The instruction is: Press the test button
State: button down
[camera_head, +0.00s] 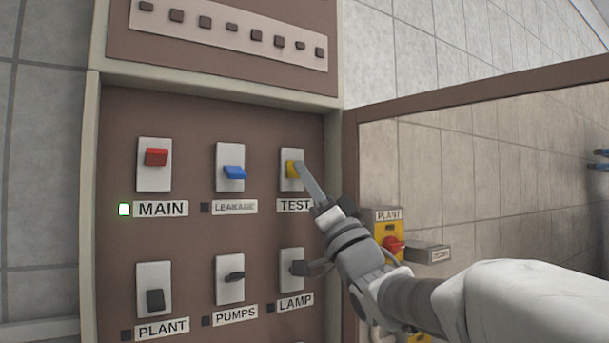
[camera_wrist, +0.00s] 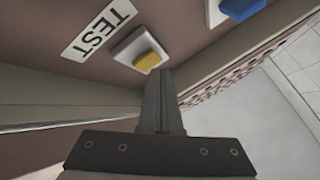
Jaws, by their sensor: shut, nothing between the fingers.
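The test button is a yellow button (camera_head: 291,169) on a white plate, above the label TEST (camera_head: 293,205) in the head view. In the wrist view the yellow button (camera_wrist: 147,61) shows just beyond my fingertips, with the TEST label (camera_wrist: 98,30) to its left. My gripper (camera_head: 301,168) is shut and empty, its fingertips at the right side of the yellow button. In the wrist view my gripper (camera_wrist: 156,74) overlaps the lower edge of the button's plate. I cannot tell whether the fingertips touch the button.
On the brown panel (camera_head: 193,240) are a red MAIN switch (camera_head: 156,157), a blue LEAKAGE switch (camera_head: 234,172), and dark PLANT, PUMPS and LAMP switches below. A raised frame edge (camera_head: 349,190) borders the panel's right side.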

jog(key=shift+s+d, duration=0.1)
jog(key=shift+s, duration=0.05)
jog(key=shift+s+d, duration=0.1)
jog(key=shift+s+d+b, duration=0.7)
jog(key=shift+s+b, duration=0.05)
jog(key=shift+s, duration=0.25)
jog(key=shift+s+d+b, duration=0.65)
jog(key=shift+s+b, duration=0.05)
jog(key=shift+s, duration=0.3)
jog(key=s+d+b, duration=0.4)
jog(key=s+d, duration=0.2)
jog(key=s, duration=0.4)
jog(key=shift+d, duration=0.35)
